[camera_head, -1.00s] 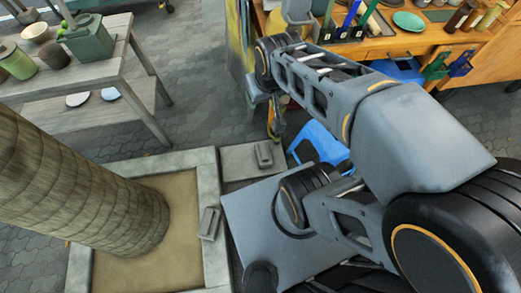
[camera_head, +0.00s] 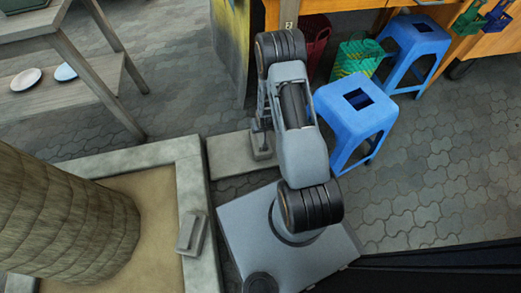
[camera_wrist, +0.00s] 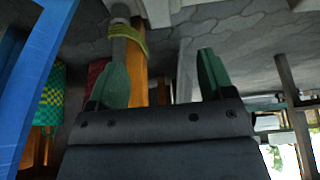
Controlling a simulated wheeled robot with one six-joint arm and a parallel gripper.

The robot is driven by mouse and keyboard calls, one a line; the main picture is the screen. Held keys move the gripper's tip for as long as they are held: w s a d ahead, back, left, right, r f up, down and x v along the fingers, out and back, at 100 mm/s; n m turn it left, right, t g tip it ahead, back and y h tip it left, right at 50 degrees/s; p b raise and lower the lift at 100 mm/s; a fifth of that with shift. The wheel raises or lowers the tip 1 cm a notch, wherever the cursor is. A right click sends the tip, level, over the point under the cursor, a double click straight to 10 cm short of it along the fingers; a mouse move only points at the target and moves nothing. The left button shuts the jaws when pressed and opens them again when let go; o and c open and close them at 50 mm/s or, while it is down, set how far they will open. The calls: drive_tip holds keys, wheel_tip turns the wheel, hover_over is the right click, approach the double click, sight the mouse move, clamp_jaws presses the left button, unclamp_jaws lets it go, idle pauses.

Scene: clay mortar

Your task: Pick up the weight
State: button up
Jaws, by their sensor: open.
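Two small grey blocks that look like weights show in the head view. One weight (camera_head: 191,232) lies on the stone rim of the sand bed. The other weight (camera_head: 263,147) sits on a flat stone slab (camera_head: 228,160), just under the end of my arm and partly hidden by it. My gripper (camera_wrist: 163,75) shows two green fingers spread apart in the wrist view, with nothing held between them. In the head view the fingers are mostly hidden by my arm. A pale shape at the top of the wrist view is too unclear to name.
A thick ribbed column (camera_head: 60,225) stands in the sand bed at left. A blue stool (camera_head: 355,118) stands close right of my arm, with another stool (camera_head: 415,45) behind it. A wooden table (camera_head: 70,100) stands at upper left. Paving at right is clear.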

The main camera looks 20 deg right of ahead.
drive_tip(key=b, duration=0.4)
hover_over(260, 136)
drive_tip(key=s, duration=0.3)
drive_tip(key=f, duration=0.9)
drive_tip(key=shift+w+a+f, duration=0.2)
drive_tip(key=shift+a+f, duration=0.05)
drive_tip(key=shift+f, duration=0.05)
drive_tip(key=shift+b+x, duration=1.85)
drive_tip(key=shift+x, duration=1.3)
drive_tip(key=shift+d+f, duration=0.15)
drive_tip(key=shift+f, duration=0.1)
drive_tip(key=shift+c, duration=0.2)
clamp_jaws()
drive_tip(key=shift+w+r, duration=0.15)
drive_tip(key=shift+w, duration=0.1)
